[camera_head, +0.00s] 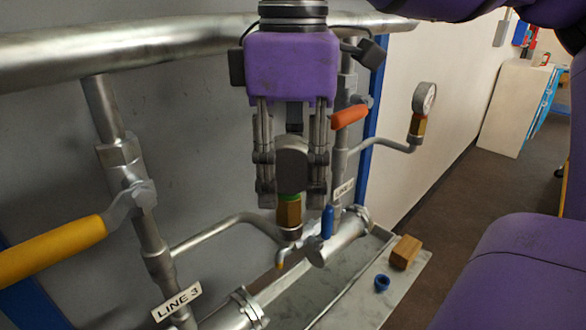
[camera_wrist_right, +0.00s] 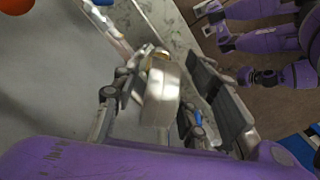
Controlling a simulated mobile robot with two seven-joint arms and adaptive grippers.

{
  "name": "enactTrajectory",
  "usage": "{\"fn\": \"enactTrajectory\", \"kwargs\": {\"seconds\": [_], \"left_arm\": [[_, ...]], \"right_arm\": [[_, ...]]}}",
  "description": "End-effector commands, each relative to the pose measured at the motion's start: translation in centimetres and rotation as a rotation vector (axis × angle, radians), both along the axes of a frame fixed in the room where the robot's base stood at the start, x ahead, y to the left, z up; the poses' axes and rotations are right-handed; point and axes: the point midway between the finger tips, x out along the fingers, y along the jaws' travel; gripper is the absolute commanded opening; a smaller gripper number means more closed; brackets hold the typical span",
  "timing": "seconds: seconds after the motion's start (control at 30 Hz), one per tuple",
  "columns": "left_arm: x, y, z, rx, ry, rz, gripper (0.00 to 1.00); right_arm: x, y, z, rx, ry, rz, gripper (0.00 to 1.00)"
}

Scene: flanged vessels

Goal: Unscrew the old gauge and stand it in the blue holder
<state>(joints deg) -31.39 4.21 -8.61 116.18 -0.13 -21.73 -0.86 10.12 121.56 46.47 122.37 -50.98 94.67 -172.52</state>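The old gauge (camera_head: 292,158) is a grey round-backed case above a green band and a brass nut (camera_head: 289,212). It stands upright on the fitting of a side pipe, its dial facing away. My right gripper (camera_head: 291,185) comes down from above, one finger on each side of the case. The head view shows almost no gap beside the case; the right wrist view shows the gauge (camera_wrist_right: 161,92) between the fingers, and contact is unclear. The blue holder (camera_head: 382,283) looks like a small ring-shaped cup with a dark hole, on the pale ledge. My left gripper is not seen.
A wooden block (camera_head: 405,252) lies near the holder. A yellow valve handle (camera_head: 52,250) juts out at left; an orange handle (camera_head: 349,116) and another gauge (camera_head: 424,98) are behind. A thick pipe (camera_head: 150,42) crosses above. A blue upright piece (camera_head: 327,222) stands close to the fitting.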

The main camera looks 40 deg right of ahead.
Motion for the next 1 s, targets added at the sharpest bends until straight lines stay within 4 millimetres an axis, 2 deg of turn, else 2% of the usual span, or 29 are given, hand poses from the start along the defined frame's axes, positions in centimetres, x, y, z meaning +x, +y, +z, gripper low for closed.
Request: {"fn": "enactTrajectory", "kwargs": {"seconds": [0.37,0.47,0.8,1.0], "left_arm": [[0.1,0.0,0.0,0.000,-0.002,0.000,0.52],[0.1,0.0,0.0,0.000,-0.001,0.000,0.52],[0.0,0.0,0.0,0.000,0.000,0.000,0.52],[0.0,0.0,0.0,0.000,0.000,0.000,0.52]], "right_arm": [[0.0,0.0,0.5,-0.001,-0.001,-0.001,0.43],[0.1,0.0,1.7,0.000,-0.001,-0.002,0.43],[0.1,0.0,8.8,-0.001,-0.001,-0.002,0.43],[0.0,0.0,11.4,-0.001,0.001,-0.001,0.43]]}}
